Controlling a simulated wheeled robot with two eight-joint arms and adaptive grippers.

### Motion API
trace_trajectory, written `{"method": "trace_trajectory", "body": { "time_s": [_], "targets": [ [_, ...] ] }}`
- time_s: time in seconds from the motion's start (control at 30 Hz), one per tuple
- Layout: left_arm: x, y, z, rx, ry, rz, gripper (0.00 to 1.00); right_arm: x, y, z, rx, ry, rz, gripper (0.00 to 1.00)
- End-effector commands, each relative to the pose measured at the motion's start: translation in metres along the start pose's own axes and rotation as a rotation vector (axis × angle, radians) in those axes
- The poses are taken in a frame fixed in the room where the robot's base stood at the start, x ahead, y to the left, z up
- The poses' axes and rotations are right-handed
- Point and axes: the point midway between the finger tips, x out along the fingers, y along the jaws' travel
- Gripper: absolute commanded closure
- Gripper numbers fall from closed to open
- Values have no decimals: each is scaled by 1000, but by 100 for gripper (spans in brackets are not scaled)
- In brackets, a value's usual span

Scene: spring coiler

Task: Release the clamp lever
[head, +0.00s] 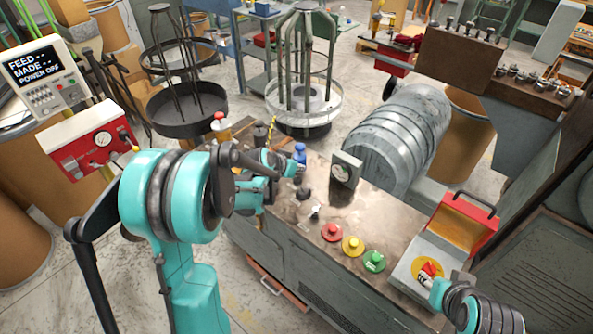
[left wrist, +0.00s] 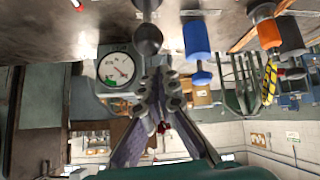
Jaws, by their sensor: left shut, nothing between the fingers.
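My left gripper (head: 291,170) is over the far left of the bench, partly hidden by my arm. In the left wrist view its fingers (left wrist: 160,78) are together with nothing between them. A dark lever with a rounded knob (left wrist: 148,40) stands just beyond the fingertips in that view, which looks upside down. I see no clear grip on it. In the head view a small dark knob (head: 303,193) sits on the bench near this gripper; I cannot tell for certain which part is the clamp lever. My right gripper (head: 430,284) is at the lower right, by the open box; its fingers are unclear.
A blue-capped part (head: 300,152) and a gauge block (head: 346,170) stand close to my left gripper. Red (head: 332,232), yellow (head: 353,246) and green (head: 374,261) buttons line the bench front. An open red-lidded box (head: 411,262) is at right.

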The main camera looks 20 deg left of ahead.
Motion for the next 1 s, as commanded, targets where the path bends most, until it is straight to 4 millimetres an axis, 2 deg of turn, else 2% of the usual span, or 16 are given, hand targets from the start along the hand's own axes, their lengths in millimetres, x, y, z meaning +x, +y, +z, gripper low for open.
{"method": "trace_trajectory", "body": {
  "time_s": [0.07, 0.1, 0.3, 0.5, 0.7, 1.0],
  "targets": [
    [0, 3, -18, 2, 4, 0, 100, -7, 0, -5, 0, 0, 0, 60],
    [-9, 2, -19, -1, 5, -3, 100, -10, 0, -7, 0, 0, 0, 60],
    [-57, 2, -13, -4, 6, -2, 100, -21, 0, -15, 0, 0, 0, 60],
    [-88, 1, -10, -2, 6, -2, 100, -28, 0, -20, 0, 0, 0, 60],
    [-98, 1, -8, -2, 7, -1, 100, -30, 0, -22, 0, 0, 0, 60],
    [-98, 1, -8, -1, 7, -1, 100, -30, 0, -21, 0, 0, 0, 60]
  ]
}}
